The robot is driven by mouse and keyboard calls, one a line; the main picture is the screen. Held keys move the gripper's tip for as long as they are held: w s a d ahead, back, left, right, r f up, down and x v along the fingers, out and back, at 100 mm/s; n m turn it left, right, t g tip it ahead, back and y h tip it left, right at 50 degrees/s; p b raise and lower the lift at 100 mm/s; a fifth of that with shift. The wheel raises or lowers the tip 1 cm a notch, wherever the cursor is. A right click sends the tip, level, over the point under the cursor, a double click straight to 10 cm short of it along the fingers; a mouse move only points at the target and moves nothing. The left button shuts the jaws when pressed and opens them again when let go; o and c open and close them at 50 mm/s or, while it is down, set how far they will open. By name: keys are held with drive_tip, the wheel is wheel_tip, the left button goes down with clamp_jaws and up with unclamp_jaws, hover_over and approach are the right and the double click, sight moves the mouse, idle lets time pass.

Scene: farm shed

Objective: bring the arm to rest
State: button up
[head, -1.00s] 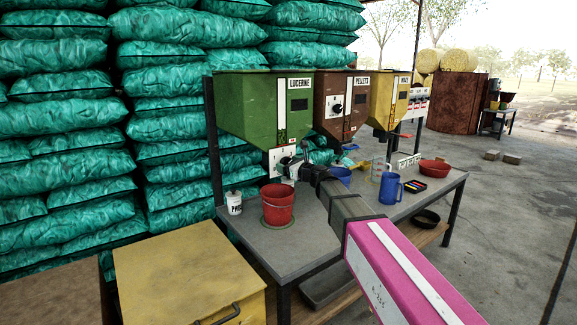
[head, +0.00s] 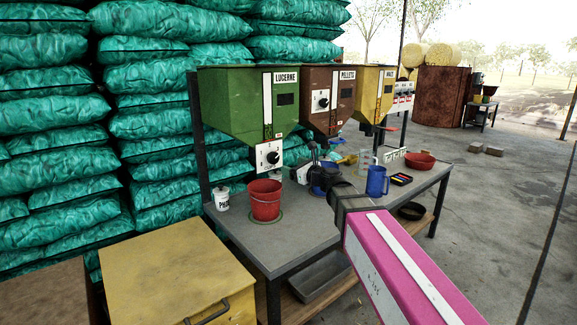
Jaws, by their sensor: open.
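My arm (head: 395,262) reaches from the lower right over the bench, its pink link nearest the camera. My gripper (head: 314,152) is small and dark in the head view, open, with nothing seen between its fingers. It is above the bench, right of the green lucerne hopper's dial (head: 269,156) and visibly apart from it. A blue container (head: 322,180) shows behind the arm, partly hidden. The red bucket (head: 265,202) stands upright on a green ring below the lucerne hopper (head: 238,102).
The bench (head: 270,240) also holds a white tub (head: 222,198), a blue jug (head: 377,181) and a red bowl (head: 420,161). Brown (head: 330,95) and yellow (head: 372,92) hoppers stand beside the green one. A yellow chest (head: 170,265) is at lower left. Floor at right is mostly open.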

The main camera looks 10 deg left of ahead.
drive_tip(key=s+d+f+n+g+h, duration=0.35)
drive_tip(key=d+f+n, duration=0.4)
drive_tip(key=f, duration=0.45)
drive_tip(key=s+d+f+n+g+h, duration=0.35)
drive_tip(key=d+f+n, duration=0.35)
drive_tip(key=d+f, duration=0.3)
drive_tip(key=s+d+f+n+g+h, duration=0.1)
drive_tip(key=s+d+f+n+h, duration=0.2)
drive_tip(key=d, duration=0.6)
drive_tip(key=s+d+f+n+g+h, duration=0.2)
drive_tip(key=s+d+f+n+h, duration=0.2)
drive_tip(key=s+d+f+n, duration=0.2)
drive_tip(key=s+d+f, duration=0.2)
drive_tip(key=d+f, duration=0.1)
drive_tip(key=f, duration=0.1)
drive_tip(key=shift+s+g+h, duration=0.15)
drive_tip(key=shift+g+h, duration=0.15)
